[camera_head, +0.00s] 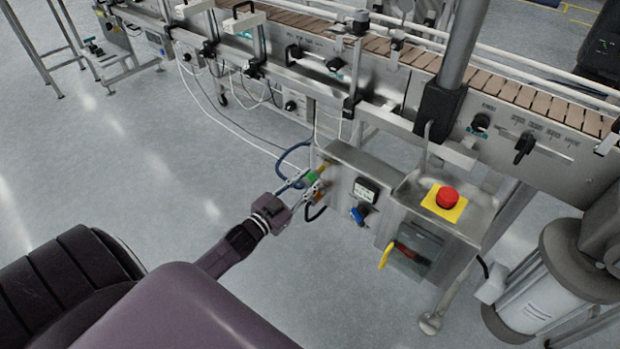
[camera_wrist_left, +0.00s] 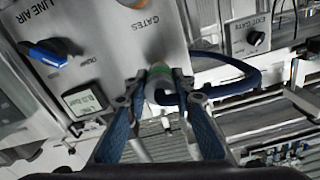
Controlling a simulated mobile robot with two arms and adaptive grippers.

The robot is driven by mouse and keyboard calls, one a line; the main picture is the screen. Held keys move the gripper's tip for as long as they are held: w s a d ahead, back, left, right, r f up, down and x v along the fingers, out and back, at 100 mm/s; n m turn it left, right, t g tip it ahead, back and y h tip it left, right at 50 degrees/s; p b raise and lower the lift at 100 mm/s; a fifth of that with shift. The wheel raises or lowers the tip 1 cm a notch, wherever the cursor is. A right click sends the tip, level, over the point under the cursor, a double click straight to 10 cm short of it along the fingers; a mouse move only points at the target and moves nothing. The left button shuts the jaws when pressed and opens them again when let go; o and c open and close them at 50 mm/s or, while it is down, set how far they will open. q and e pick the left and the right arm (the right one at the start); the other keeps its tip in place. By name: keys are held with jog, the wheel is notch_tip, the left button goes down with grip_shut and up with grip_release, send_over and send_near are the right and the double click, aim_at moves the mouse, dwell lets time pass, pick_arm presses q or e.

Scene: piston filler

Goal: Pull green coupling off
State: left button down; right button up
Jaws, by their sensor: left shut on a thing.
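The green coupling (camera_head: 311,177) is at the left side of the steel control box (camera_head: 345,205), with a blue hose running from it. In the left wrist view the coupling (camera_wrist_left: 160,78) shows as a small green and pale piece between my fingertips, in front of the panel marked GATES. My left gripper (camera_head: 300,188) reaches in from the left and is shut on the coupling; its blue-padded fingers also show in the left wrist view (camera_wrist_left: 165,98). A brass-coloured fitting shows at the panel behind the coupling. My right gripper is not in view.
A blue valve handle (camera_wrist_left: 47,52) and a small gauge (camera_wrist_left: 86,100) are on the panel beside my fingers. A red emergency button (camera_head: 447,197) and a yellow handle (camera_head: 386,255) are to the right. The conveyor (camera_head: 430,62) runs behind.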

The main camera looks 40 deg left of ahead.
pick_arm(q)
jog(key=shift+s+f, duration=0.15)
jog(key=shift+f, duration=0.05)
jog(key=c, duration=2)
grip_release()
jog(key=o, duration=0.4)
jog(key=shift+s+r, duration=0.1)
jog(key=shift+r, duration=0.05)
jog(key=s, duration=0.8)
jog(key=s+a, duration=0.1)
jog(key=s, duration=0.3)
